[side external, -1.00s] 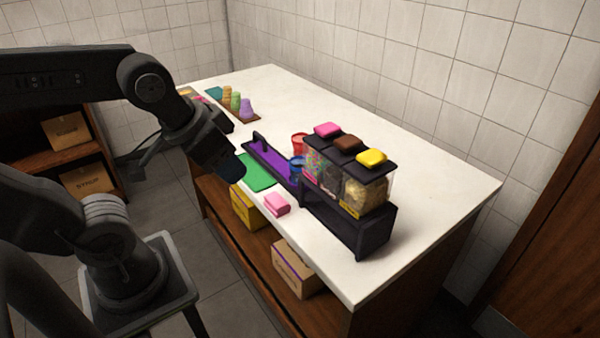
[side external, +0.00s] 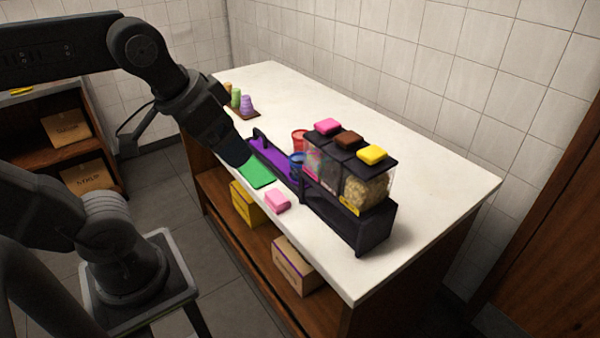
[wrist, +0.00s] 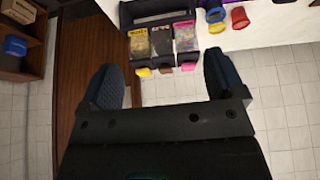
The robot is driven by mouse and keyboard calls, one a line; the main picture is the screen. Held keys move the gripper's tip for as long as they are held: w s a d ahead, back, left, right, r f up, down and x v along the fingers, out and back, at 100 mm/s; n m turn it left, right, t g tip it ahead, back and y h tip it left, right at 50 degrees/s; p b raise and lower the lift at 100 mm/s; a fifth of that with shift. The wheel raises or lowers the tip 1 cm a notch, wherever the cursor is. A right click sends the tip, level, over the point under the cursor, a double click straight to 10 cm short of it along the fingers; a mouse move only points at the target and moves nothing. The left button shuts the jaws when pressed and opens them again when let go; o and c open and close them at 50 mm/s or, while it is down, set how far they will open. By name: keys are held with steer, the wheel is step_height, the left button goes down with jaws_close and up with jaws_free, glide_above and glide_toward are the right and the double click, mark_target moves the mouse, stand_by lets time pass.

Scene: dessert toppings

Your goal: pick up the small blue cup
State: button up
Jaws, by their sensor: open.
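The small blue cup (side external: 295,168) stands on the white counter, just left of the topping dispenser and in front of a red cup (side external: 299,140). In the wrist view the blue cup (wrist: 214,14) shows at the top edge, right of the dispenser, with the red cup (wrist: 239,17) beside it. My gripper (side external: 242,160) is above the counter's front edge near the green mat, left of the blue cup and apart from it. In the wrist view my gripper (wrist: 160,68) has its two dark fingers wide apart with nothing between them.
The dark topping dispenser (side external: 375,224) with pink, brown and yellow lids stands right of the cup. A purple tray (side external: 275,160) with a black handle, a green mat (side external: 258,176) and a pink block (side external: 277,201) lie nearby. Coloured cup stacks (side external: 246,103) stand farther back. The counter's right end is clear.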

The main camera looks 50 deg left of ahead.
steer(key=w+a+r+n+g, duration=0.1)
steer(key=w+a+r, duration=0.1)
steer(key=w+r, duration=0.3)
steer(key=n+g, duration=0.4)
steer(key=g, duration=0.1)
glide_above(300, 163)
steer(key=s+d, duration=0.1)
step_height(300, 163, down, 4)
steer(key=shift+s+d+f, duration=0.1)
steer(key=shift+d+f, duration=0.05)
steer(key=shift+f, duration=4.2)
steer(key=shift+s+d+f, duration=0.1)
steer(key=shift+d+f, duration=0.05)
steer(key=shift+f, duration=4.15)
steer(key=shift+d+f, duration=0.15)
steer(key=shift+f, duration=4.2)
steer(key=shift+c, duration=0.2)
steer(key=c, duration=1.1)
steer(key=shift+o, duration=0.2)
steer(key=shift+r, duration=0.1)
